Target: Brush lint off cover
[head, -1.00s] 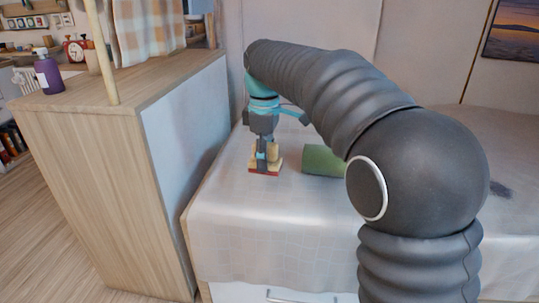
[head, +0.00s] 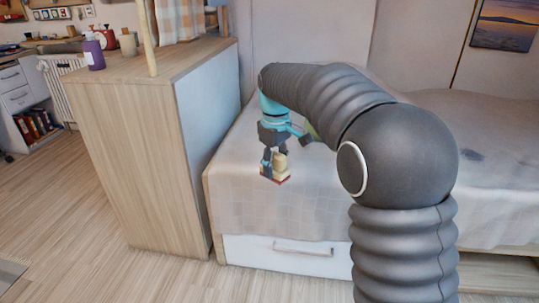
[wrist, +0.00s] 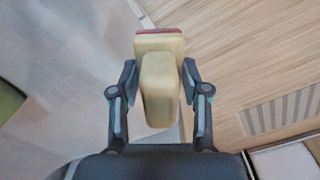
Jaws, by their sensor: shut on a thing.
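My gripper (head: 273,162) is shut on a brush (head: 276,177) with a pale wooden body and a red underside. In the wrist view the brush (wrist: 160,88) sits between both fingers. It is at the near left part of the bed, by the front edge; I cannot tell whether it touches the cover. The pale, faintly checked cover (head: 240,200) lies over the bed and hangs down its front. A dark smudge (head: 471,155), possibly lint, lies on the cover at the right. My arm hides much of the cover's middle.
A green roll (head: 311,131) on the bed is mostly hidden by my arm. A tall wooden cabinet (head: 125,150) stands left of the bed, with a purple bottle (head: 93,52) and a pole on it. A white drawer (head: 290,258) is below the cover.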

